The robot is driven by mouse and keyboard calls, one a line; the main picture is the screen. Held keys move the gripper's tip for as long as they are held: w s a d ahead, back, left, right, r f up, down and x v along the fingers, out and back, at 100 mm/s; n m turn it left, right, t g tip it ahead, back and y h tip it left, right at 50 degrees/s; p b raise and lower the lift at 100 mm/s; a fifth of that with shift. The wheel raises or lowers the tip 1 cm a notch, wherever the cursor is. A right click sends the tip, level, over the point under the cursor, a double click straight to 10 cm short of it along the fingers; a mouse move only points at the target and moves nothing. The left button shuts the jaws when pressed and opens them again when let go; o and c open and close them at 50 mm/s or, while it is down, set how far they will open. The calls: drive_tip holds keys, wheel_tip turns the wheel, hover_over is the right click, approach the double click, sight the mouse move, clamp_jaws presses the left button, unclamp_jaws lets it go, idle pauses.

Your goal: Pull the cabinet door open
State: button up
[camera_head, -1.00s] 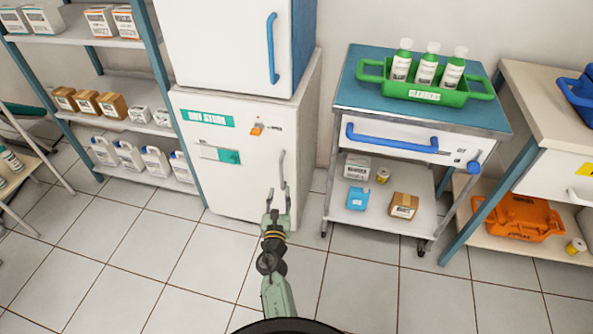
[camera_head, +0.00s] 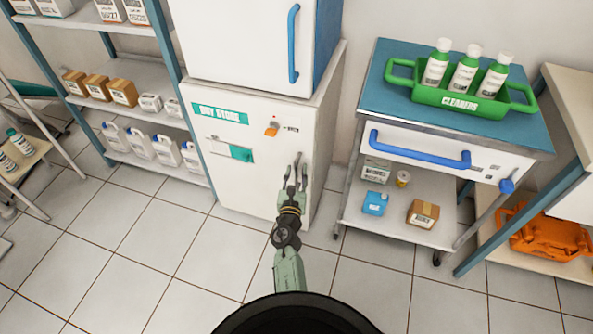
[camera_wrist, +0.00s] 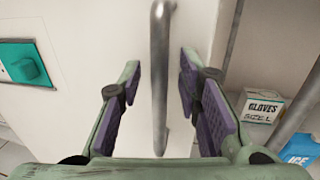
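The white cabinet door (camera_head: 233,180) stands low in the head view, under a white upper unit, and looks shut. Its grey vertical bar handle (camera_wrist: 160,85) is at the door's right side, and fills the middle of the wrist view. My gripper (camera_head: 296,174) is at this handle, with its fingers pointing towards the door. In the wrist view, its purple-padded fingers are open, one on each side of the bar, with gaps visible on both sides. In the head view the fingers partly hide the handle.
A blue-topped cart (camera_head: 362,93) with a blue-handled drawer stands close on the right, with small boxes on its lower shelf. A shelf rack (camera_head: 185,85) stands at the left. The tiled floor (camera_head: 170,235) before the cabinet is clear.

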drive_tip(key=shift+s, duration=0.1)
clamp_jaws()
idle(0.7)
